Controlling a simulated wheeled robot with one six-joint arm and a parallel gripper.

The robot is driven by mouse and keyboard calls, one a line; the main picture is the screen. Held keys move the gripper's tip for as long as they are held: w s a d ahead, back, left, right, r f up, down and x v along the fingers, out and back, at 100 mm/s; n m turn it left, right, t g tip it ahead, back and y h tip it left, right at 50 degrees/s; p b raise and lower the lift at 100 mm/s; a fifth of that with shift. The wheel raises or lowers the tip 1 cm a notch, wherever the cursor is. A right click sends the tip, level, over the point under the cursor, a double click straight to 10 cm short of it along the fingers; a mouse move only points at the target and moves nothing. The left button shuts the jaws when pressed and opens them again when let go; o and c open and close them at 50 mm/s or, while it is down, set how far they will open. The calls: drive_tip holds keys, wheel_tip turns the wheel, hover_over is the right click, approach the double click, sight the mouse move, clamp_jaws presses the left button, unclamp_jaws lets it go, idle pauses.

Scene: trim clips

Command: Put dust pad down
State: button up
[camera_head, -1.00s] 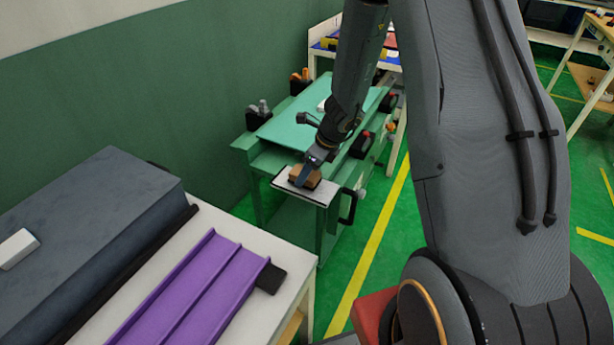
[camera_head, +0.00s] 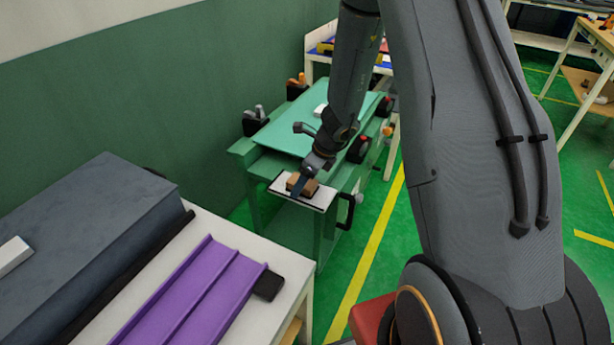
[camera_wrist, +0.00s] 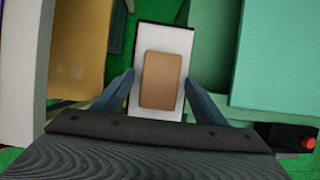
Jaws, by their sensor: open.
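The dust pad (camera_wrist: 161,80) is a tan-brown block. It lies on a white, dark-edged tray (camera_wrist: 174,35) at the near end of the green cart. In the head view the pad (camera_head: 302,183) sits on the white tray (camera_head: 318,199) below my gripper (camera_head: 303,184). In the wrist view the fingers of my gripper (camera_wrist: 160,90) stand apart on both sides of the pad, with gaps showing between them and it. The gripper is open and holds nothing.
The green cart (camera_head: 283,137) carries dark holders (camera_head: 254,124) along its wall side. A white table (camera_head: 287,262) with purple channels (camera_head: 198,290) and a dark grey block (camera_head: 84,225) stands at the near left. Green floor with a yellow line is clear to the cart's right.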

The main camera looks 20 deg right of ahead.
drive_tip(key=p+v, duration=0.2)
drive_tip(key=v, duration=1)
drive_tip(key=s+a+r+n+g+h, duration=0.1)
drive_tip(key=s+r+n, duration=0.3)
drive_tip(key=s+n, duration=0.5)
drive_tip(key=s+a+r+n+g+h, duration=0.1)
drive_tip(key=s+a+r+n+h, duration=0.1)
drive_tip(key=s+n, duration=0.8)
drive_tip(key=shift+s+a+r+n, duration=0.15)
drive_tip(key=shift+a+r+n, duration=0.5)
drive_tip(key=shift+n, duration=3.45)
drive_tip(key=shift+d+r, duration=0.25)
drive_tip(key=shift+c, duration=0.4)
